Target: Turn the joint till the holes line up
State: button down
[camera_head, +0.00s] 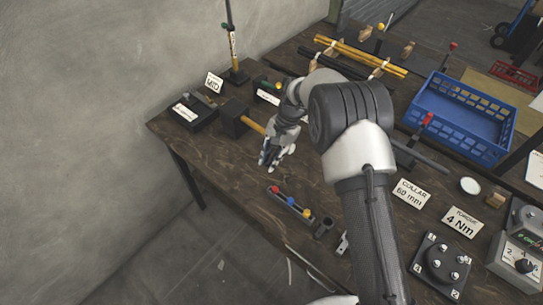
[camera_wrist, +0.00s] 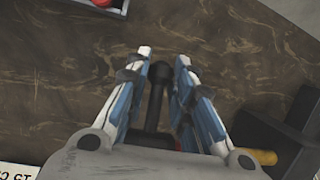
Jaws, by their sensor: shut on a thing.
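My gripper (camera_head: 270,158) is over the left part of the wooden table in the head view. In the wrist view my gripper (camera_wrist: 162,56) has its two blue-and-white fingers on either side of a dark rod with a rounded end (camera_wrist: 158,75), and it is shut on this rod. A little red shows near the rod's base; the rest is hidden by the gripper. A black block (camera_head: 233,115) with a yellow rod stands left of my gripper; the block also shows at the right of the wrist view (camera_wrist: 292,125). I cannot make out any holes or their alignment.
A rail with red, blue and yellow knobs (camera_head: 291,203) lies in front of my gripper. A blue crate (camera_head: 462,112), a COLLAR 60 mm sign (camera_head: 411,193) and a TORQUE 4 Nm sign (camera_head: 462,221) are to the right. A MID sign (camera_head: 214,82) stands behind.

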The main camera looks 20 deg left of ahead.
aim_at(271, 160)
jog(key=shift+r+g+y, duration=0.4)
jog(key=shift+r+g, duration=0.2)
jog(key=shift+g, duration=0.4)
jog(key=shift+r+g+y+b, duration=0.5)
jog(key=shift+r+g+b, duration=0.2)
jog(key=shift+g, duration=0.4)
jog(key=c, duration=1.4)
grip_release()
jog(key=shift+o, duration=0.2)
jog(key=shift+r, duration=0.1)
notch_tip(271, 160, up, 10)
